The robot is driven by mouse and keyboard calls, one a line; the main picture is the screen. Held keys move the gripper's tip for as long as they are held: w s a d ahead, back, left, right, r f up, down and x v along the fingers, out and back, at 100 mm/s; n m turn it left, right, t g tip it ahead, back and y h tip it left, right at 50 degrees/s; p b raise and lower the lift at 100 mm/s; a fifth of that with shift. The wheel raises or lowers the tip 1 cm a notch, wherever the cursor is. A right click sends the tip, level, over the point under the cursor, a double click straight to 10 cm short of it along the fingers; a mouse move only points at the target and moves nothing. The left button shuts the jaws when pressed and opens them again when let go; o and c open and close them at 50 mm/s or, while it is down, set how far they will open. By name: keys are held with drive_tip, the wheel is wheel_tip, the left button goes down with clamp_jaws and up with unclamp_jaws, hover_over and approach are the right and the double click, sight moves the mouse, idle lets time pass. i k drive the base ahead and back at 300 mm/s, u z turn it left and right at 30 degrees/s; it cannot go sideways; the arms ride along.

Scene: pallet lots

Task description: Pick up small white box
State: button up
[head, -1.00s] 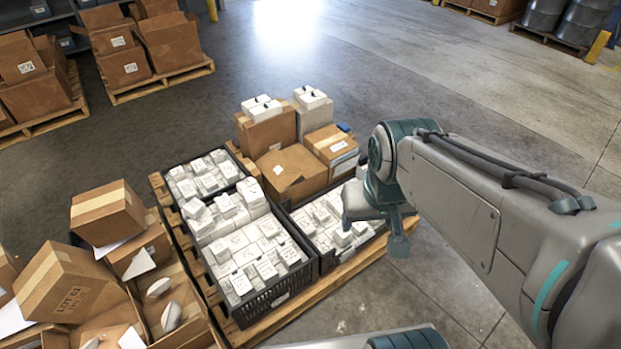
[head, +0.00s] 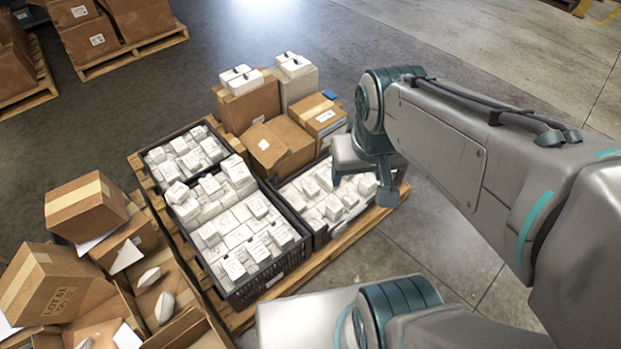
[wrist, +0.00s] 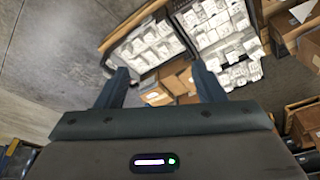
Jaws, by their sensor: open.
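Several small white boxes (head: 232,232) fill the large black crate (head: 262,282) in the head view. More white boxes fill the smaller black crate to its right (head: 312,222) and the one at the back left (head: 185,152). Which single box is meant I cannot tell. In the wrist view, white boxes (wrist: 150,42) show beyond the fingertips, with another filled crate at upper right (wrist: 225,35). My gripper (wrist: 160,68) is open and empty, its two dark fingers apart.
Open and closed brown boxes (head: 45,285) crowd the left. The wooden pallet (head: 345,240) edges the right crate. Clear concrete floor (head: 440,245) lies to the right.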

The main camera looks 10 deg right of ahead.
sight(317, 223)
drive_tip(key=u, duration=0.05)
drive_tip(key=k, duration=0.65)
drive_tip(key=z, duration=0.6)
drive_tip(key=i, duration=1.15)
drive_tip(key=u, duration=0.4)
